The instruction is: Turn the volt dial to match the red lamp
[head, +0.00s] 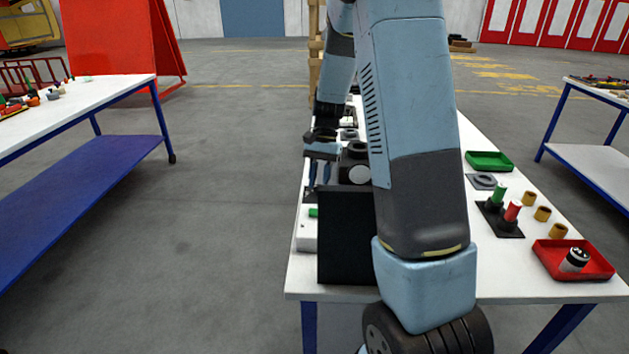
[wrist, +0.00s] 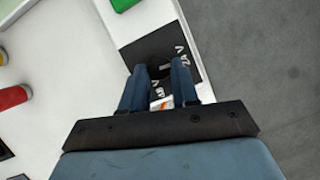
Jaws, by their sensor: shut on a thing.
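The volt dial (wrist: 158,73) is a dark round knob on a black plate (wrist: 150,47) with white volt markings, one reading like "24 V" on the right. A small pale mark shows at its upper edge. My gripper (wrist: 160,68) is shut on the dial, with one blue finger on each side. In the head view my gripper (head: 320,182) points down near the table's left edge, and the dial is hidden there. A red cylinder (wrist: 12,97) lies at the left of the wrist view; I cannot tell whether it is the lamp or whether it is lit.
A tall black box (head: 346,240) stands in front of my gripper, beside a white box (head: 307,236). On the table's right are green and red pegs (head: 513,211), a green tray (head: 489,160) and a red tray (head: 545,262). The floor left of the table is clear.

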